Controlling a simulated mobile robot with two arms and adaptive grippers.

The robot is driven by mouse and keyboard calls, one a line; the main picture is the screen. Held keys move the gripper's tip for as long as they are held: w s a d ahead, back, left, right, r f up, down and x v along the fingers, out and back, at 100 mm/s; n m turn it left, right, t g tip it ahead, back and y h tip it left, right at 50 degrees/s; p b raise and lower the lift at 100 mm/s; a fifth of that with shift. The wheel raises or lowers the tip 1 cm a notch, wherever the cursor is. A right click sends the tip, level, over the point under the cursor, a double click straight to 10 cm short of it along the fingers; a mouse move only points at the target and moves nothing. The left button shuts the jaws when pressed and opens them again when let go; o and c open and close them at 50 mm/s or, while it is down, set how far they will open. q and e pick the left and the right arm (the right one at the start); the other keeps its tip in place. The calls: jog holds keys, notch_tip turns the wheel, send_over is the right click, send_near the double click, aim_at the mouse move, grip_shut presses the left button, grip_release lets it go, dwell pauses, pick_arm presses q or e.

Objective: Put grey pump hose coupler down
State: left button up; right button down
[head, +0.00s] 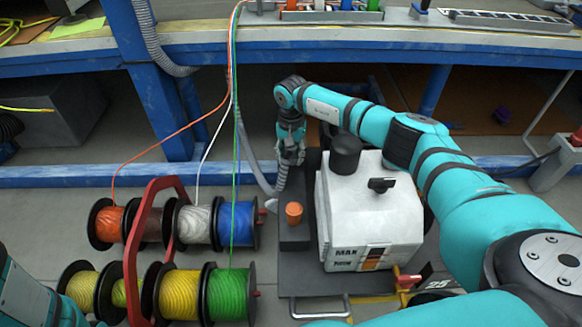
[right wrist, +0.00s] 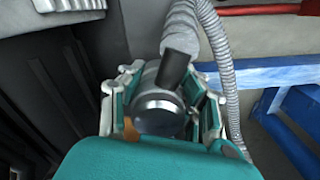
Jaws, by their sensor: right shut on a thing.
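The grey pump hose coupler (right wrist: 160,108) is a round metal-grey piece with a dark handle, seen in the right wrist view. My right gripper (right wrist: 163,113) is shut around it, its teal and light fingers on both sides. In the head view my right gripper (head: 290,152) points down just left of the white pump box (head: 368,215). The coupler is mostly hidden there by the gripper. A grey corrugated hose (head: 263,178) loops below the gripper and up to the left. My left gripper is not in view; only part of my left arm shows at lower left.
Several cable spools (head: 180,292) sit on a red-framed rack at lower left, with coloured cables running up to the blue-edged bench (head: 320,51). An orange-topped post (head: 293,213) stands on the dark platform left of the white box. A black cylinder (head: 346,154) tops the box.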

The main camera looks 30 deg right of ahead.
aim_at(291, 171)
jog(key=shift+f+b, duration=1)
jog(key=shift+f, duration=0.75)
jog(key=c, duration=0.9)
grip_release()
